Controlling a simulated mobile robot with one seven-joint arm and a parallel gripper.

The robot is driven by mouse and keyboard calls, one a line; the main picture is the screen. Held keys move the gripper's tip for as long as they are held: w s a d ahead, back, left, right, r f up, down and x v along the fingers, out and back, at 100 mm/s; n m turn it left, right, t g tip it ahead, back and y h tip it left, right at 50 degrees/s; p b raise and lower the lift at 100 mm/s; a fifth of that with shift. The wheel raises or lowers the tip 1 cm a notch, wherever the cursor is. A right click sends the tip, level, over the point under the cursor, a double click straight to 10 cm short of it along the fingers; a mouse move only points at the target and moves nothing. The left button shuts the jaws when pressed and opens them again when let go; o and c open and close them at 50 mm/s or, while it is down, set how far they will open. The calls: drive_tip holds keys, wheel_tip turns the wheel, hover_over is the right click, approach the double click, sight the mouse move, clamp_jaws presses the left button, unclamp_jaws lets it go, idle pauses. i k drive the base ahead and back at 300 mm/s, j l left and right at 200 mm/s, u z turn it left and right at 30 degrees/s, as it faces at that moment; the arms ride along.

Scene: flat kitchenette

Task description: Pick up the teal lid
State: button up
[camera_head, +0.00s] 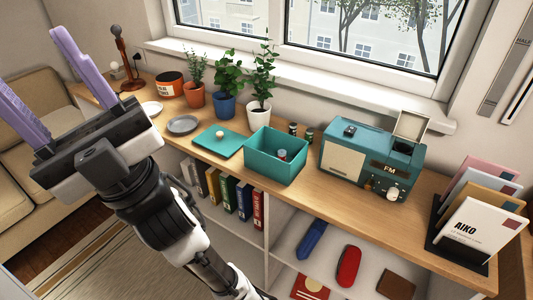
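The teal lid (212,142) lies flat on the wooden sideboard top, with a small pale round knob (220,135) on it. It is just left of the open teal box (262,168), which has a small red and white item (282,155) inside. My gripper (38,68) is raised at the upper left, in front of the sideboard and well apart from the lid. Its two purple fingers are spread wide with nothing visible between them.
A grey plate (183,124) lies left of the lid, with potted plants (228,103) behind. A teal radio (367,160) and a letter holder (470,243) stand to the right. Two small dark jars (293,129) are behind the box. Shelves with books (228,192) are below.

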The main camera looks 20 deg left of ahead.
sight(223, 142)
drive_tip(key=u, duration=0.8)
drive_tip(key=i+u, duration=0.2)
drive_tip(key=u, duration=0.2)
drive_tip(key=i+l+u, duration=0.2)
drive_tip(key=u, duration=0.2)
drive_tip(key=i+l, duration=0.5)
